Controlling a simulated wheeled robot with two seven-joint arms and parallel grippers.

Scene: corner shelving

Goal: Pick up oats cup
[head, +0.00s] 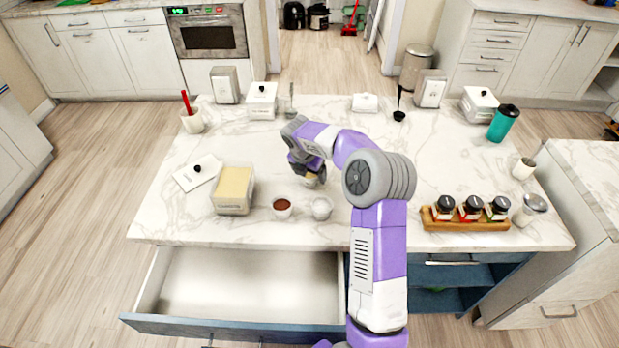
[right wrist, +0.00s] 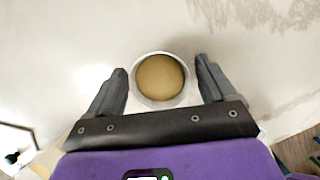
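The oats cup (right wrist: 160,80) is a small white round cup with tan-brown contents, seen from above in the right wrist view. In the head view the cup (head: 312,181) shows partly below my right gripper (head: 306,168), which hides some of it. In the right wrist view my right gripper (right wrist: 160,72) is open, with one finger on each side of the cup and a visible gap to each finger. The cup stands upright on the marble island (head: 345,140). My left gripper is not in view.
A cup with dark brown contents (head: 282,208) and a white cup (head: 322,207) stand nearer the front edge. A container with a yellow top (head: 234,190) is to the left. A wooden rack (head: 465,222) with jars is to the right. An open drawer (head: 245,285) juts out in front.

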